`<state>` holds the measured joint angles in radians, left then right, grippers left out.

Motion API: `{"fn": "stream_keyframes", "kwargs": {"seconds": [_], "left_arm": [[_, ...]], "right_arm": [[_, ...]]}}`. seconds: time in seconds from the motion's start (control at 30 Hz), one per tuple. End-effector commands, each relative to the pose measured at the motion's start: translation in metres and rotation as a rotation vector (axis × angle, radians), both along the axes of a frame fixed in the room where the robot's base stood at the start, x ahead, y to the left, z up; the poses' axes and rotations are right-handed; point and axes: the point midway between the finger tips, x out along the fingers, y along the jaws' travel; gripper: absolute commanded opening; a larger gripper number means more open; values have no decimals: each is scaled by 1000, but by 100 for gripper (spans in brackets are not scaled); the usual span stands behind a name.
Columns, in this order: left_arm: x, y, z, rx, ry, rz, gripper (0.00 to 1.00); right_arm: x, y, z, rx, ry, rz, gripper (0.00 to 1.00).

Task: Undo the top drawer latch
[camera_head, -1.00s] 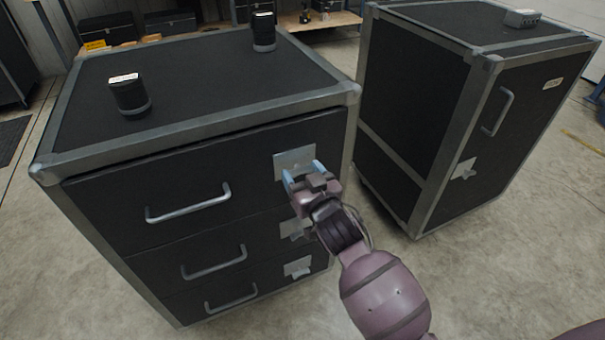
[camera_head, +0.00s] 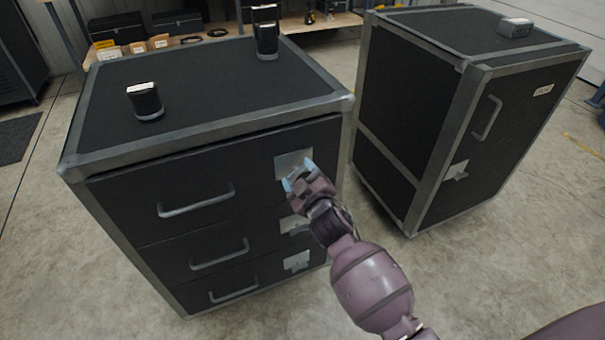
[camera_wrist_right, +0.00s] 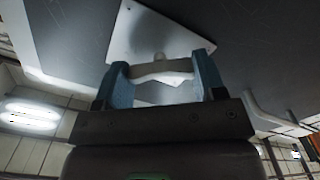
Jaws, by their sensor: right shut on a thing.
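The black case (camera_head: 240,150) on the left has three stacked drawers, each with a grey bar handle and a pale latch plate at its right. The top drawer's latch plate (camera_head: 288,161) is partly covered by my right gripper (camera_head: 298,176). In the right wrist view, the blue fingers of the gripper (camera_wrist_right: 160,80) are shut on the pale latch lever (camera_wrist_right: 162,72), which crosses between them in front of the plate (camera_wrist_right: 150,35). The top drawer (camera_head: 200,185) sits flush in the case. My left gripper is not in view.
The middle latch (camera_head: 293,224) and bottom latch (camera_head: 297,261) lie below my gripper. A second black case (camera_head: 440,110) stands close on the right, with a narrow gap between. Two dark devices, (camera_head: 145,101) and (camera_head: 267,40), stand on the left case. Open floor lies in front.

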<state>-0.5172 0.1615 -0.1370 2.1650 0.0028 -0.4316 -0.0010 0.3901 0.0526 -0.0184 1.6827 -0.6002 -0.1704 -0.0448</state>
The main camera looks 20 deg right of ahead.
Motion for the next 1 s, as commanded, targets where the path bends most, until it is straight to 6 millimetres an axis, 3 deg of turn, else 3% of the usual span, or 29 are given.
{"fn": "stream_keyframes", "kwargs": {"seconds": [0.6, 1.0], "left_arm": [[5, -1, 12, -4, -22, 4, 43], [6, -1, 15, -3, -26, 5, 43]], "right_arm": [[0, 1, 1, -579, -22, 1, 40], [0, 1, 0, -835, -31, 1, 40]]}}
